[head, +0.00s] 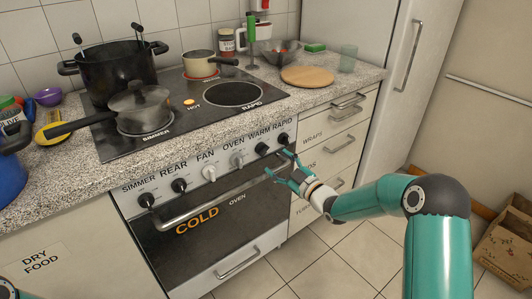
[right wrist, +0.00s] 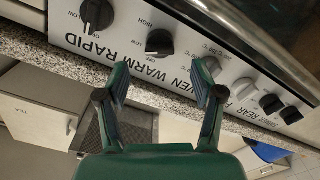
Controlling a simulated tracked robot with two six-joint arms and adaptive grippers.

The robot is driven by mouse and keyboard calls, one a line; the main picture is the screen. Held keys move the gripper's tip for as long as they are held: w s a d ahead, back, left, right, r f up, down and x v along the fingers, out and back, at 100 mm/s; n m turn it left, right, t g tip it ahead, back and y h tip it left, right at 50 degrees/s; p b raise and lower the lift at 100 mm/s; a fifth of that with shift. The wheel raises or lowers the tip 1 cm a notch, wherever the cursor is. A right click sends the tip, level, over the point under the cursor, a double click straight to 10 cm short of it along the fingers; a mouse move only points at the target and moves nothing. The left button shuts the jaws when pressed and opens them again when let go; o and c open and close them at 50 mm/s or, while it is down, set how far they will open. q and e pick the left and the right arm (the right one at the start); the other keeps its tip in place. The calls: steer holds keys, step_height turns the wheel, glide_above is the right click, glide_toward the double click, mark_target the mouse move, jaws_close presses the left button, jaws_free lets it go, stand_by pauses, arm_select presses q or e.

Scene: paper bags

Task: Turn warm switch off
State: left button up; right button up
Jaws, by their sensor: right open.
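The warm switch (head: 262,149) is a black knob on the oven's front panel, second from the right under the label WARM. In the right wrist view the warm switch (right wrist: 160,42) is ahead of the fingers, roughly centred between them, with LOW and HIGH printed near the knobs. I cannot tell its exact setting. My right gripper (head: 278,163) is open and empty, in front of the panel just below the WARM and RAPID knobs. Its two fingers also show in the right wrist view (right wrist: 160,82), apart from the knob. My left gripper is not in view.
The black rapid knob (head: 284,139) and pale oven knob (head: 237,160) flank the warm switch. The oven handle (head: 190,212) runs below the panel. A saucepan (head: 138,107) and a black pot (head: 115,70) stand on the hob. Floor tiles are clear below my right arm.

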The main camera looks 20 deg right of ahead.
mark_target(266, 153)
steer(key=x, duration=0.7)
steer(key=shift+c, duration=0.2)
